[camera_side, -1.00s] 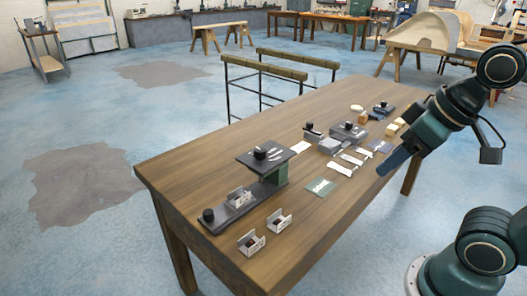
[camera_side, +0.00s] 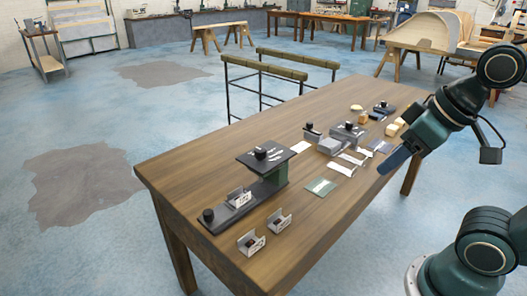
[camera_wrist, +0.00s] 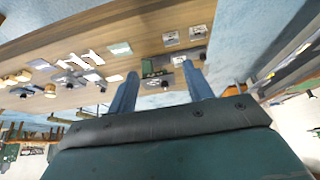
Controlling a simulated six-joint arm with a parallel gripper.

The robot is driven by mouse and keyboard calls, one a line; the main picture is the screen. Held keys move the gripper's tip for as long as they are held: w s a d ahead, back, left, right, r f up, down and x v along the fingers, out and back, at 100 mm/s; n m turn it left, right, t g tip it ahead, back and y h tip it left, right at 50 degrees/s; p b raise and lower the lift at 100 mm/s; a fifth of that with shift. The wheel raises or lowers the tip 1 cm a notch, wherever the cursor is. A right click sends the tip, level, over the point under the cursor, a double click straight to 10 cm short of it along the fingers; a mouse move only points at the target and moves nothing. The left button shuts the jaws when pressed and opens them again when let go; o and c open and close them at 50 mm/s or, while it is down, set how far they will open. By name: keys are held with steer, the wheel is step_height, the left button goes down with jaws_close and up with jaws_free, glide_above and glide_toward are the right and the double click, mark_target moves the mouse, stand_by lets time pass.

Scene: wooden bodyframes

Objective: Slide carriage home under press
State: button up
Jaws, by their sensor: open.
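The press (camera_side: 266,156) has a dark top plate with a black knob, on a green column (camera_side: 275,171). It stands at the back end of a dark base rail (camera_side: 222,221) near the table's left end. The carriage (camera_side: 238,196), a small grey U-shaped piece with a white label, sits on the rail in front of the press, outside the top plate. A black knob (camera_side: 208,214) is at the rail's front end. The press also shows between my fingers in the wrist view (camera_wrist: 152,71). My gripper (camera_side: 383,166) is open and empty, above the table's right edge, well away from the carriage.
Two loose grey brackets (camera_side: 251,242) (camera_side: 279,221) lie in front of the rail. A green card (camera_side: 321,187), white strips (camera_side: 352,158), grey blocks (camera_side: 330,145) and wooden pieces (camera_side: 357,107) lie further right. The table's front left is clear.

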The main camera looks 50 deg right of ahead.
steer(key=w+a+r+g, duration=0.1)
steer(key=w+r, duration=0.1)
steer(key=w, duration=0.4)
steer(key=w+a+r+g, duration=0.1)
steer(key=w+a+r, duration=0.1)
steer(key=w, duration=0.3)
steer(key=n+g, duration=0.3)
steer(key=g, duration=0.1)
glide_above(208, 212)
step_height(208, 212, down, 16)
steer(key=shift+f, duration=0.2)
steer(key=shift+f, duration=6.85)
